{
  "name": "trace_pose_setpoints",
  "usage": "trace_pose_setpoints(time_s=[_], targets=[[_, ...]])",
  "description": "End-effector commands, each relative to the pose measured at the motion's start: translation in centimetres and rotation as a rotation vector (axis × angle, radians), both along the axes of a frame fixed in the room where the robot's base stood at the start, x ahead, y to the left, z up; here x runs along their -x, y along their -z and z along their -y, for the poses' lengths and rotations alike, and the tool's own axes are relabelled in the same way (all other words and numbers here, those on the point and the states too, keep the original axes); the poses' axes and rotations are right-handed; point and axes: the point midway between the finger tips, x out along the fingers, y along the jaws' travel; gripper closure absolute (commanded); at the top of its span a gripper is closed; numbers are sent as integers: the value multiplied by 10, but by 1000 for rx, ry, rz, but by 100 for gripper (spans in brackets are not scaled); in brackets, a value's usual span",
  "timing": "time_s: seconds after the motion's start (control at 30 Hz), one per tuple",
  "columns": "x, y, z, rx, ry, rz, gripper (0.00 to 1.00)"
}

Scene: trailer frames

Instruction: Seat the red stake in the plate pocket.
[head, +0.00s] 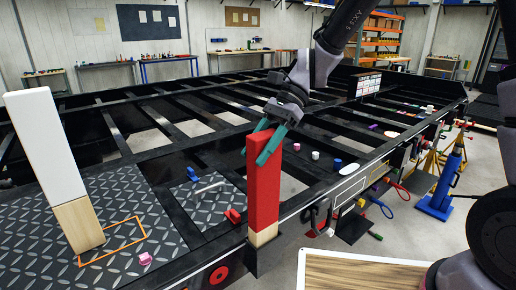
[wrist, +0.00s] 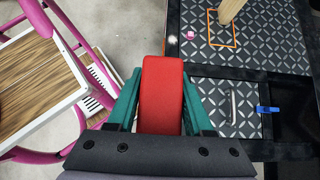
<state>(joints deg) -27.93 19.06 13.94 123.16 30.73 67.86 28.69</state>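The red stake (head: 264,190) stands nearly upright at the trailer's near side edge, with a short bare-wood section at its lower end. That end meets a dark plate pocket (head: 252,264) on the side rail and appears to enter it; the depth is hidden. My gripper (head: 265,146) has teal fingers on both sides of the stake's top and looks shut on it. In the wrist view, the red top (wrist: 162,95) lies between the fingers (wrist: 160,98), with little or no gap. The pocket is not visible in the wrist view.
A white stake with a wooden lower end (head: 62,170) leans slightly on the tread plate deck, by an orange outline (head: 140,222) and a pink block (head: 145,258). A red clip (head: 233,216) lies nearby. A wood-topped table (head: 350,272) stands in front.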

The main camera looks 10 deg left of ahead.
Motion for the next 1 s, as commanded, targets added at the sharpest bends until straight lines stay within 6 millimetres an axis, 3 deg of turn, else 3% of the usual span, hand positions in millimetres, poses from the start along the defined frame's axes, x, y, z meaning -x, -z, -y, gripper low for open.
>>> trace_pose_setpoints(time_s=[0.47, 1.0], targets=[[-3, -6, 2, -1, 2, 0, 23], [-57, -78, 48, -1, 1, 1, 23]])
